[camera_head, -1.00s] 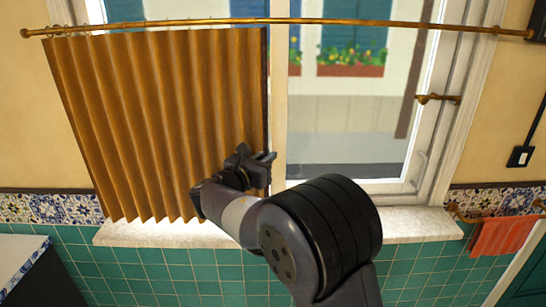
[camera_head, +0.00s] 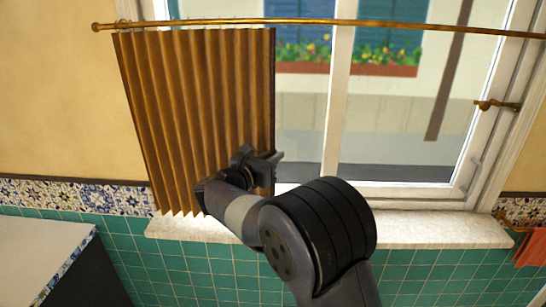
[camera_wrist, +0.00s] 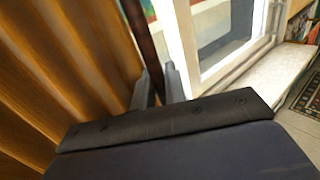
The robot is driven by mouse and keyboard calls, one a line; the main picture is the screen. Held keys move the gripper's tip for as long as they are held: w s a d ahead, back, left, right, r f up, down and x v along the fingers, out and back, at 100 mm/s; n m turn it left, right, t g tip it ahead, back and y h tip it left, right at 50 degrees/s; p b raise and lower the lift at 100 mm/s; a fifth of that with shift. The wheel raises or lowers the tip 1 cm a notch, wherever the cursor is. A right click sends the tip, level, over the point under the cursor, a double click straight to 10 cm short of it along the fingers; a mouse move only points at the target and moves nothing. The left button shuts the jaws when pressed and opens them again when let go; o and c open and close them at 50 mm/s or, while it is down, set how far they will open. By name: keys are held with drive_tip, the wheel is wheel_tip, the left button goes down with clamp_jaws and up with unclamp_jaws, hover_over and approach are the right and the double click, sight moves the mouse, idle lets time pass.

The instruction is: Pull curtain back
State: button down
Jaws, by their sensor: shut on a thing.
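The brown pleated curtain (camera_head: 190,110) hangs from a brass rod (camera_head: 330,24) over the left part of the window. It is bunched in narrow folds, and its right edge lies left of the window's middle post. My gripper (camera_head: 266,160) is at the lower right edge of the curtain. In the wrist view, the fingers of my gripper (camera_wrist: 160,84) stand on either side of the curtain's dark edge strip, shut on it. The curtain (camera_wrist: 75,60) fills the left of that view. My arm hides part of the sill below.
The window glass (camera_head: 400,110) right of the curtain is uncovered. A pale sill (camera_head: 430,227) runs below it. A brass latch (camera_head: 497,105) is on the right frame. A white-topped counter (camera_head: 40,250) stands lower left, and a red towel (camera_head: 530,247) hangs lower right.

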drive_tip(key=c, duration=1.5)
unclamp_jaws()
drive_tip(key=shift+c, duration=0.2)
drive_tip(key=b+v, duration=0.2)
drive_tip(key=v, duration=0.8)
drive_tip(key=shift+s+a+b, duration=0.2)
drive_tip(key=shift+s+b, duration=0.15)
drive_tip(key=shift+b, duration=0.05)
drive_tip(key=p+x, duration=0.2)
drive_tip(key=x, duration=0.9)
drive_tip(key=shift+d+p, duration=0.35)
drive_tip(key=shift+d, duration=0.1)
